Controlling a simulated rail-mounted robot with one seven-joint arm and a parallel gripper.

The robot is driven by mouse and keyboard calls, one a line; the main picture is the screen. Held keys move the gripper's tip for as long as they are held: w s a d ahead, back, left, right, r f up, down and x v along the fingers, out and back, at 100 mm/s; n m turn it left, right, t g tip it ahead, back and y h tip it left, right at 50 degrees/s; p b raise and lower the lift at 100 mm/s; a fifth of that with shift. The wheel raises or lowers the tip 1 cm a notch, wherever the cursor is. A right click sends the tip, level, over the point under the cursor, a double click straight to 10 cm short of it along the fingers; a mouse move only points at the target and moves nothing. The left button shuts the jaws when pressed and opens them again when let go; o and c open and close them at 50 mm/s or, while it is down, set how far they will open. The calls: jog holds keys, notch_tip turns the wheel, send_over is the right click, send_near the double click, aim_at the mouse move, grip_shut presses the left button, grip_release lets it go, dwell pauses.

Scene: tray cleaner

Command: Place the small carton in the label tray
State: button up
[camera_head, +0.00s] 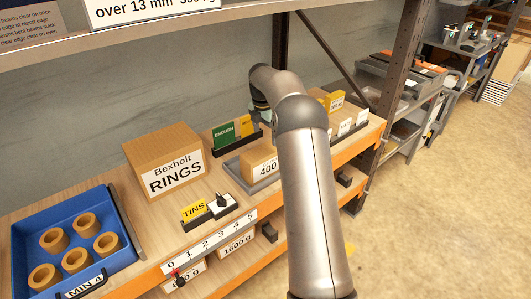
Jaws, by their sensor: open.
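A small tan carton (254,155) with a white label reading "400" sits in or on a shallow grey tray (235,168) on the shelf board; my arm covers its right side. I cannot tell which tray is the label tray. Behind it, a dark holder (229,148) carries a green "ENOUGH" card (224,135) and a yellow card. My gripper (265,116) points down behind the carton, close to the yellow card. It is open, but my forearm mostly hides it and its fingertips are not clear.
A larger "Bexholt RINGS" carton (164,158) stands left. A blue tray (20,243) holds several tan rings. A "TINS" card (194,211), a small switch-like item (221,203) and a numbered scale (210,240) line the front edge. More cards (345,126) stand right. An upper shelf (160,30) hangs overhead.

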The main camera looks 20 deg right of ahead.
jog(key=shift+s+a+r, duration=0.15)
jog(key=shift+a+r, duration=0.1)
jog(key=shift+r, duration=0.15)
jog(key=s+a+r+m, duration=0.45)
jog(key=s+a, duration=0.25)
jog(key=s, duration=0.2)
jog(key=s+a+r+m, duration=0.3)
jog(key=s+a+m, duration=0.2)
jog(key=s+a, duration=0.25)
jog(key=s+a+f+m, duration=0.2)
jog(key=s+m, duration=0.3)
jog(key=s, duration=0.7)
jog(key=s+a+f+m, duration=0.3)
jog(key=s+m, duration=0.3)
jog(key=s, duration=0.7)
jog(key=shift+s+a+y, duration=0.3)
jog(key=shift+y, duration=0.1)
